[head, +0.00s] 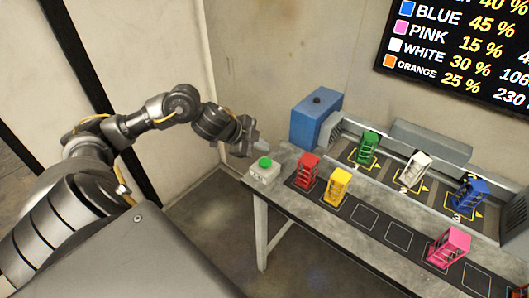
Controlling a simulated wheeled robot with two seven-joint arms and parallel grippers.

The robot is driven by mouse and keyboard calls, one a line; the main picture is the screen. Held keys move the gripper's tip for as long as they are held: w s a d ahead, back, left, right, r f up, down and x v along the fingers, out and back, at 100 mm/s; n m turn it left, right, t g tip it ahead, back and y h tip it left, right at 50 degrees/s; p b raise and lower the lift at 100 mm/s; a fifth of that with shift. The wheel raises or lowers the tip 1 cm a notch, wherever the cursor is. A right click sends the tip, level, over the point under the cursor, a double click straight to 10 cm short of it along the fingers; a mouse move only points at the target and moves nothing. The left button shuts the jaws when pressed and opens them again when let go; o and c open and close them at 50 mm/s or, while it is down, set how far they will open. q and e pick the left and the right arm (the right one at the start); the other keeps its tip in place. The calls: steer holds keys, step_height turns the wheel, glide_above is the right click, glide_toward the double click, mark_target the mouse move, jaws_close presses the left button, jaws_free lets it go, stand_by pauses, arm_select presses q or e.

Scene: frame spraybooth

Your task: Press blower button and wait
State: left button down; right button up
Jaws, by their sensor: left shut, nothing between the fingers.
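The blower button is a green dome (265,162) on a small pale box (262,174) at the left end of the workbench in the head view. My left gripper (258,142) is shut and empty. Its tip appears just above and behind the green dome in the picture, and a small gap seems to show between them. The blue blower unit (315,119) stands behind, at the back left of the bench. My right gripper is not in view.
Red (307,168) and yellow (338,187) frames stand right of the button, pink (448,246) farther along. Green (367,148), white (416,170) and blue (468,198) frames stand in numbered booth bays. Empty outlined squares lie between. A display (470,45) hangs on the wall.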

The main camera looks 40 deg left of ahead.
mark_target(262, 162)
arm_select(q)
step_height(262, 162, down, 3)
steer(key=shift+f+b, duration=0.1)
steer(key=shift+b, duration=0.6)
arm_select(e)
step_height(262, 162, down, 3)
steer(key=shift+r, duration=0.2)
arm_select(q)
steer(key=shift+f, duration=0.2)
stand_by(1.0)
steer(key=shift+f, duration=0.25)
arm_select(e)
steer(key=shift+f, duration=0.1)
arm_select(q)
steer(key=shift+f+b, duration=0.45)
steer(key=shift+f, duration=0.15)
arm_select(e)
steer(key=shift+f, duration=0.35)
arm_select(q)
steer(key=shift+r, duration=0.1)
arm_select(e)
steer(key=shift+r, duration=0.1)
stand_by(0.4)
arm_select(q)
steer(key=shift+r+p, duration=0.9)
steer(key=shift+p, duration=0.2)
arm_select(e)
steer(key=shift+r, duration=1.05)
